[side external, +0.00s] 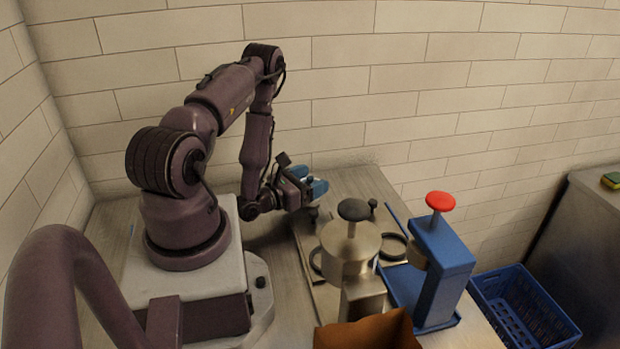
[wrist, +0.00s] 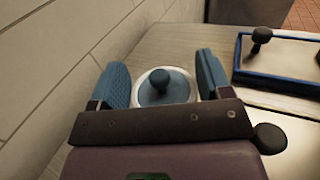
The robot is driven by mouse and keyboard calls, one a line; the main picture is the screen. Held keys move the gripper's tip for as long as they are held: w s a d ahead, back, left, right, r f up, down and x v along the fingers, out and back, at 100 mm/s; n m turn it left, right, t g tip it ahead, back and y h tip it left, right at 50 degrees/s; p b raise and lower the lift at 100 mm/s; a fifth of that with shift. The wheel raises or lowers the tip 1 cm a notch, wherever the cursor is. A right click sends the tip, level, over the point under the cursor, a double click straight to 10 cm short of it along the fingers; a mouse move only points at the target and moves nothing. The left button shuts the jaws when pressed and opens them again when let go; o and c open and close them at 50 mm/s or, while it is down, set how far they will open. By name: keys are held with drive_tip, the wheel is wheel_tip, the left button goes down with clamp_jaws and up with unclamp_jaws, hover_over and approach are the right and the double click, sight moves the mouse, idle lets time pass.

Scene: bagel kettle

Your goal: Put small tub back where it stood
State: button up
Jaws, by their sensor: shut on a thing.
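In the side external view my gripper (side external: 312,187) is low over the back of the counter, behind the metal pot. The tub is mostly hidden there by the fingers. I cannot tell whether its base touches the counter.
A metal pot (side external: 352,246) with a dark knob stands in front of my gripper. Right of it are a blue press (side external: 447,277) with a red knob and a blue crate (side external: 525,308). A blue-rimmed tray (wrist: 277,79) lies right of the tub. The wall is close on the left.

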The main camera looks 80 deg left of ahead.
drive_tip(key=shift+f, duration=0.2)
drive_tip(key=o, duration=1)
